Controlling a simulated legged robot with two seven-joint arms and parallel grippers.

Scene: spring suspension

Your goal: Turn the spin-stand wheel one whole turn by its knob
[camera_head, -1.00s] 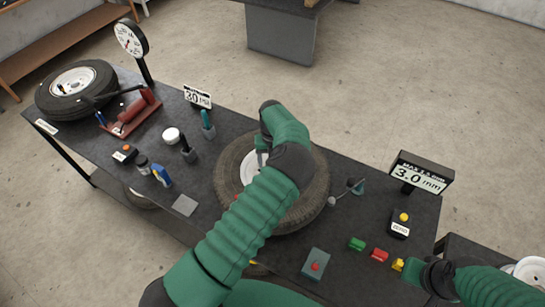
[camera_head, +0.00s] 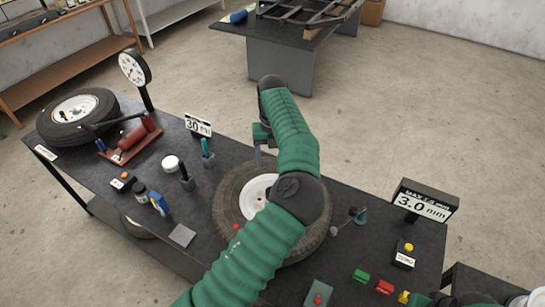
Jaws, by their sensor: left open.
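The wheel (camera_head: 226,207), a dark tire with a white rim (camera_head: 257,191), lies flat on the dark bench. My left arm crosses over it and hides its right part. My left gripper (camera_head: 261,155) is open, pointing down at the wheel's far edge; the fingertips are small and partly hidden by the arm. A small red spot (camera_head: 236,226) shows at the tire's near left side; I cannot tell whether it is the knob. My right gripper (camera_head: 432,300) is partly cut off at the bottom edge, beside a yellow block, and its jaws are unclear.
Left of the wheel stand a gauge (camera_head: 134,68), another tire (camera_head: 58,131), a red tool (camera_head: 131,141), bottles and cups. On the right are a "3.0 mm" display (camera_head: 422,204), a yellow-button box (camera_head: 405,254) and coloured blocks (camera_head: 384,287). A grey red-button box (camera_head: 317,294) is near the front.

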